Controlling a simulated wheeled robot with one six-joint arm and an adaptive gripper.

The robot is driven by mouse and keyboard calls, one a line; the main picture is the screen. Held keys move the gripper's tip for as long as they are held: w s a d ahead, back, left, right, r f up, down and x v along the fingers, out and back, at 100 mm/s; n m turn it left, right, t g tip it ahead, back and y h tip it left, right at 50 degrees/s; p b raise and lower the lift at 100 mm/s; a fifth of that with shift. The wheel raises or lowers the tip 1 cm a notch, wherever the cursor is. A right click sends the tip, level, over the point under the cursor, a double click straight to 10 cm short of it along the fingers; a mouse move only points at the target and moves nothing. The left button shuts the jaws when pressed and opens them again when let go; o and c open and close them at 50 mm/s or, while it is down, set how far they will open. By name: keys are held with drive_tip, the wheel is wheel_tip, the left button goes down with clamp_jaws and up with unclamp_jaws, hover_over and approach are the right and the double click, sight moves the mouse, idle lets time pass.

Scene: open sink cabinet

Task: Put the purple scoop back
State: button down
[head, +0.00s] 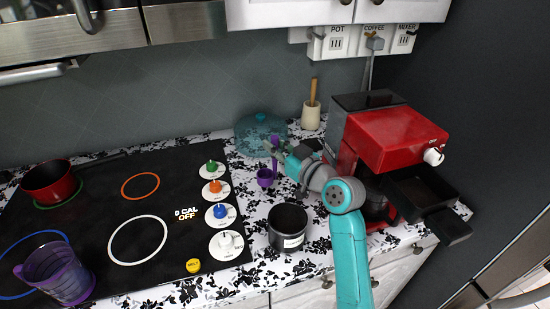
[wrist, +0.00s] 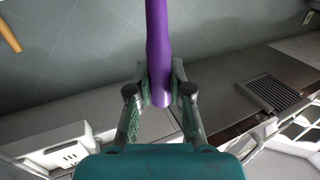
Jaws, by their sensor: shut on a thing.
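The purple scoop (head: 265,178) shows in the head view with its small cup low and its handle rising to my gripper (head: 276,152). My gripper is shut on the handle, and the scoop hangs over or near the patterned counter; I cannot tell whether its cup touches the counter. In the wrist view, the purple handle (wrist: 158,45) runs from the top edge down between both fingers of my gripper (wrist: 160,92). The scoop's cup is out of the wrist view. An open dark canister (head: 288,240) with a pale label stands in front of the scoop.
The red coffee machine (head: 395,138) stands right of my arm, its black drawer (head: 420,192) pulled out. A teal glass pot (head: 252,138) and a utensil holder (head: 311,117) stand behind. The stovetop (head: 100,205), with a red pot (head: 50,183) and purple jug (head: 52,275), lies left.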

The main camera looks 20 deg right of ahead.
sight(276, 160)
drive_tip(key=shift+f, duration=2.2)
drive_tip(key=c, duration=1.1)
unclamp_jaws()
drive_tip(key=shift+f, duration=0.15)
drive_tip(key=v, duration=1)
drive_tip(key=shift+s+d+f, duration=0.1)
drive_tip(key=shift+s, duration=0.25)
